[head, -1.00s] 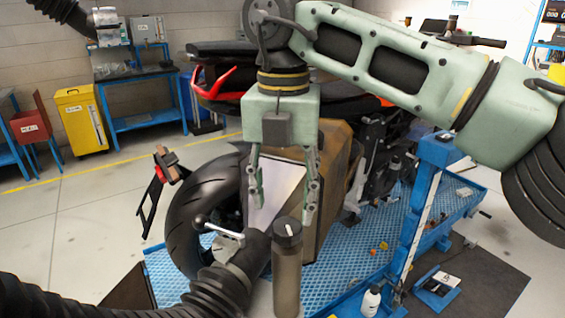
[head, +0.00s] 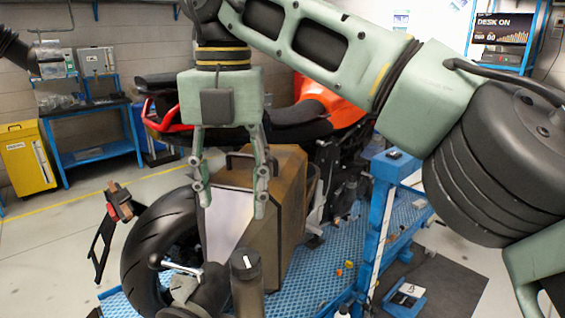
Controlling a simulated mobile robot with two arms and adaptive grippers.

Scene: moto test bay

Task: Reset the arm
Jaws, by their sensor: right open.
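My right arm (head: 320,40) comes in from the right across the top of the head view. Its pale green links end in a gripper that hangs down. My right gripper (head: 232,205) is open, with its two fingers apart and nothing between them. The fingers hang in front of a brown case (head: 282,200) with a pale front panel; I cannot tell whether they touch it. My left gripper does not show.
A dark cylinder (head: 247,275) stands in front. A blue post (head: 375,225) stands to the right. A yellow cabinet (head: 27,160) and blue workbench (head: 95,155) are at the left.

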